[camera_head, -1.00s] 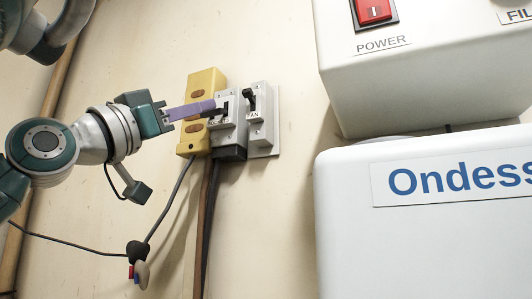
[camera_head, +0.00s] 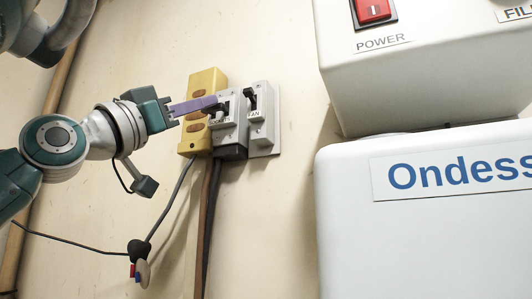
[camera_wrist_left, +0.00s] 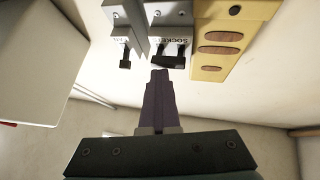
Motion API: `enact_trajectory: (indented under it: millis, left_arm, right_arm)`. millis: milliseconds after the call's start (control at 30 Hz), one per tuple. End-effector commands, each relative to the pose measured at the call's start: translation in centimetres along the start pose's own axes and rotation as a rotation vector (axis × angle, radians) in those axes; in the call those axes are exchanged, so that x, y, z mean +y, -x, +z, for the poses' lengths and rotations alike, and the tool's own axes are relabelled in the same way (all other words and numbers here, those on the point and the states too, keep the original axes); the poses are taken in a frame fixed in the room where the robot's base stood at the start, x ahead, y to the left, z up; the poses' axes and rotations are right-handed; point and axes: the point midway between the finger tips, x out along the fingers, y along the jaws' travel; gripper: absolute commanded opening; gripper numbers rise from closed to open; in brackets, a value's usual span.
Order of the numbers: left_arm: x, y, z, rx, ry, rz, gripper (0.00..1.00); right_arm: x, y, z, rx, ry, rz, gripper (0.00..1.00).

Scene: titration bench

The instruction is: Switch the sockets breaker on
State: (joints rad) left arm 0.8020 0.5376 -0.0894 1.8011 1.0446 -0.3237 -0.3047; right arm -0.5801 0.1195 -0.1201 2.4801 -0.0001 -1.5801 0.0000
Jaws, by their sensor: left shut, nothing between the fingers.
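My left gripper (camera_head: 214,101) has purple fingers, shut and empty. Its tips are at the sockets lever in the head view and just below it in the left wrist view (camera_wrist_left: 159,74). I cannot tell whether they touch. The fingers partly hide the lever in the head view, so its setting is unclear. My right gripper is not in view.
The FAN breaker (camera_head: 262,131) sits close right of the sockets breaker. A yellow box (camera_head: 205,80) with brown oval inserts is close left. Cables hang below. A white machine (camera_head: 420,240) stands at right, with bare wall between.

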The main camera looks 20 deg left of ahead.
Motion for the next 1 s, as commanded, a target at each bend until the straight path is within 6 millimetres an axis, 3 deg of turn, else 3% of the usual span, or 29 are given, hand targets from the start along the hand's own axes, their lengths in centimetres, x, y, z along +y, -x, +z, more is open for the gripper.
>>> enact_trajectory:
  millis: [33,433,767,1000]
  left_arm:
    - [0.0,0.0,1.6,-0.042,0.007,0.001,0.00]
    - [-0.1,-0.4,2.2,-0.046,0.008,0.001,0.00]
    - [-0.1,-0.4,2.2,-0.047,0.008,0.000,0.00]
    - [0.3,1.0,0.9,-0.045,0.009,0.000,0.00]
  right_arm:
    - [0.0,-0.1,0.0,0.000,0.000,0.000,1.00]
    - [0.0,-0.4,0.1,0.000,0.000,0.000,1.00]
    - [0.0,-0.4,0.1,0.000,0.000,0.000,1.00]
    - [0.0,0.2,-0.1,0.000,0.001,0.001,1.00]
